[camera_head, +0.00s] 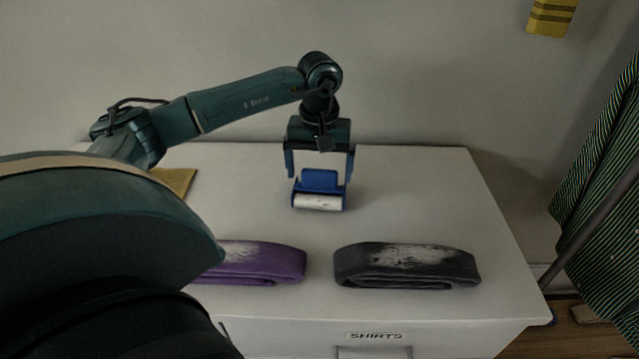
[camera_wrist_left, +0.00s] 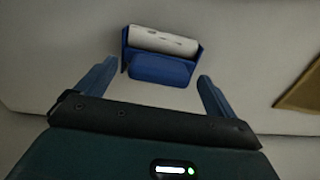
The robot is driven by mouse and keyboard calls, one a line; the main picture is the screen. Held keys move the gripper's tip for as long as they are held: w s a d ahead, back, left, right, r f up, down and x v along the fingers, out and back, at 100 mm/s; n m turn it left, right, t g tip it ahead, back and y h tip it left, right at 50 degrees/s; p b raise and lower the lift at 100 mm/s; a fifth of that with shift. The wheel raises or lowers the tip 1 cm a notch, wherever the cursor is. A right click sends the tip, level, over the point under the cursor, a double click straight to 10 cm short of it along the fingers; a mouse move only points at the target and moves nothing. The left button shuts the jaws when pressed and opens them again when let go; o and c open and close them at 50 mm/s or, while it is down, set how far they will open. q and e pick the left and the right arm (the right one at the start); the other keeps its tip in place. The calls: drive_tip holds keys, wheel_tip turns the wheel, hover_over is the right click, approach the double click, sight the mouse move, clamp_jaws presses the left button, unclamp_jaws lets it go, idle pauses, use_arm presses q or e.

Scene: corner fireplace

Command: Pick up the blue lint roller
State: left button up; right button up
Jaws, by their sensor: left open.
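The blue lint roller (camera_head: 319,182) lies on the white dresser top, with its white roll toward the front. My left gripper (camera_head: 320,175) points down at it from above. Its two blue fingers are apart, one to each side of the roller's blue body. In the left wrist view the lint roller (camera_wrist_left: 160,66) sits just beyond and between the open fingertips of the left gripper (camera_wrist_left: 157,72), and a gap shows on the right side. Nothing is held. My right gripper is not in view.
A folded purple shirt (camera_head: 262,262) and a folded dark grey shirt (camera_head: 408,266), both with pale lint, lie at the front of the dresser (camera_head: 440,190). A yellow-brown flat item (camera_head: 176,181) lies at the back left. A striped cloth (camera_head: 605,190) hangs at the right. The dresser's right side is clear.

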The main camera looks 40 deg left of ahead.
use_arm(q)
drive_tip(key=shift+f, duration=0.9)
drive_tip(key=shift+c, duration=0.2)
drive_tip(key=c, duration=1.1)
